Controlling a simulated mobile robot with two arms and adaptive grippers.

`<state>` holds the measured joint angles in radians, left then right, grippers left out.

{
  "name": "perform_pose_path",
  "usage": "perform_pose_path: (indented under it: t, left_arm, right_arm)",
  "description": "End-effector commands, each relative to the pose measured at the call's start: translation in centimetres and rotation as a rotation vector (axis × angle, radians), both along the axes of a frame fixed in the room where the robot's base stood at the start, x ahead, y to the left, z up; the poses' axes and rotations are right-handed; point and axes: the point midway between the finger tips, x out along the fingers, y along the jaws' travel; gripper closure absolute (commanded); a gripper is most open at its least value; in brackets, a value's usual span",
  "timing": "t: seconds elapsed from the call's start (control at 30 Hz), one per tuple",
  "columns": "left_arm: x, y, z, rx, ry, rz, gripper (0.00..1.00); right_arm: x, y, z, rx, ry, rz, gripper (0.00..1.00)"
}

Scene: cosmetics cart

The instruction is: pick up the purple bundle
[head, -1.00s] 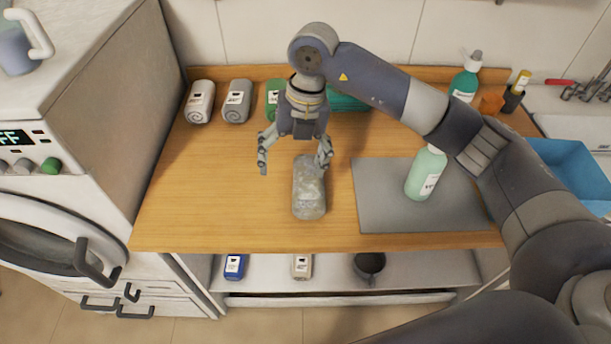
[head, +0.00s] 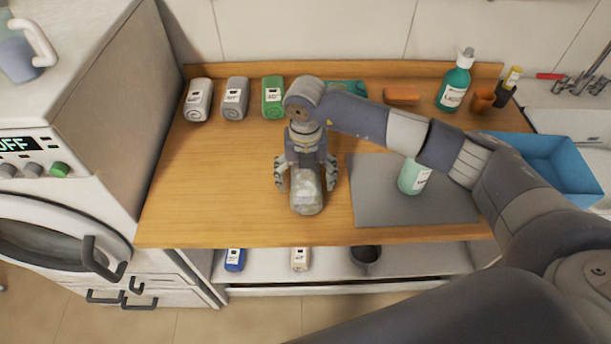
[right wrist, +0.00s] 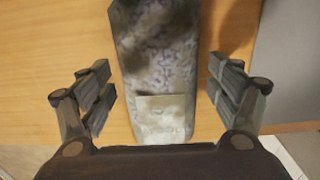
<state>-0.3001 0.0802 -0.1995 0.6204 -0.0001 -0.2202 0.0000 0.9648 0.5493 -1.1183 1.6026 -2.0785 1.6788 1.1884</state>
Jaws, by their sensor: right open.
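The bundle (head: 306,204) lies on the wooden counter, its long side running toward the front edge. It looks pale grey in the head view; in the right wrist view the bundle (right wrist: 158,50) shows a mottled grey-purple pattern with a pale band near my palm. My right gripper (head: 306,187) is open above it, with one finger on each side. In the right wrist view, gaps show between both fingers and the bundle. The bundle's far part is hidden under my gripper in the head view. My left gripper is not in view.
A grey mat (head: 377,195) with a pale green bottle (head: 413,178) is to the right. A teal bottle (head: 455,83) is at the back right, and a blue bin (head: 560,165) beyond the counter.

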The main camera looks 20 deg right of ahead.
Motion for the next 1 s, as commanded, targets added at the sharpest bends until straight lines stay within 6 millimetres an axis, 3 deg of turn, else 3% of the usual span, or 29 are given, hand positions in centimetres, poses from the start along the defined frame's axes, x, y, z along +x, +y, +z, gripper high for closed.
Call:
perform_pose_path:
  t: [0.3,0.5,0.57,1.0]
  left_arm:
    - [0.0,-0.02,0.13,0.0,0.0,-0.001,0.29]
    - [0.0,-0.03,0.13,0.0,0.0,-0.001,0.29]
    - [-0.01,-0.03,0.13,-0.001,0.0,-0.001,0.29]
    - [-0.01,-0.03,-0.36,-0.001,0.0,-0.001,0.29]
  right_arm:
    - [-0.02,0.05,-0.64,0.001,0.0,0.002,0.19]
    - [-0.03,0.04,-0.62,0.001,0.0,0.001,0.64]
    - [-0.03,0.04,-0.63,0.001,0.0,0.001,0.75]
    - [0.09,0.03,0.03,0.001,-0.002,0.001,0.75]
